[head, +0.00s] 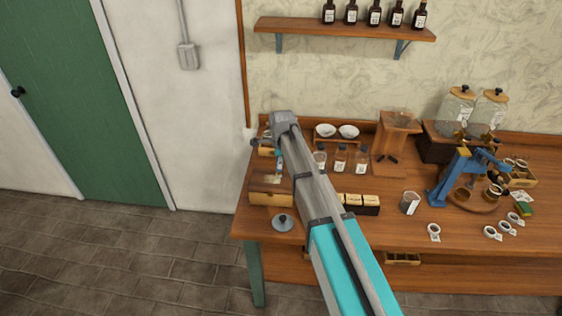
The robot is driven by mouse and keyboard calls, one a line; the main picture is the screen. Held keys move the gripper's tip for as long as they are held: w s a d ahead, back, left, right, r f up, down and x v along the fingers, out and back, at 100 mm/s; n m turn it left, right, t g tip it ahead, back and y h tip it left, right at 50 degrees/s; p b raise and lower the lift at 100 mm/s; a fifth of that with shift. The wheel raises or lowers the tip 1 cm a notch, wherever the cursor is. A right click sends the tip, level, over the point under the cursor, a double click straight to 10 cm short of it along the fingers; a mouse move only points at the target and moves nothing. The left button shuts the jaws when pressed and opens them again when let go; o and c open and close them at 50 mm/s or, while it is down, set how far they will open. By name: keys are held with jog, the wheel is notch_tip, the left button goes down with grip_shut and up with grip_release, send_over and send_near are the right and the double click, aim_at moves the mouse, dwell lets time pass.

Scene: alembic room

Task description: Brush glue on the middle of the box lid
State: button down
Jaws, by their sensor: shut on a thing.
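A small wooden box (270,200) stands near the left end of the workbench, with a brown lid (260,182) on top. A small pale patch shows on the lid; I cannot tell whether it is glue or a label. My arm reaches over the bench, and my gripper (279,165) hangs down just above or behind the lid. It is shut on a thin thing, apparently the brush, which is too small and too covered to make out. I cannot tell whether its tip touches the lid. No glue pot can be made out for certain.
A grey round lid with a knob (283,223) lies in front of the box. Bottles (341,158) and small dark boxes (362,203) stand close to the right of my arm. A blue press (460,175) stands farther right. A bottle shelf (345,29) hangs above.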

jog(key=shift+f, duration=0.25)
jog(key=shift+a, duration=0.15)
dwell(0.3)
jog(key=shift+a, duration=2.25)
jog(key=shift+d, duration=0.2)
jog(key=shift+d, duration=2.25)
jog(key=shift+s, duration=0.2)
jog(key=c, duration=1.4)
grip_release()
jog(key=shift+s, duration=0.65)
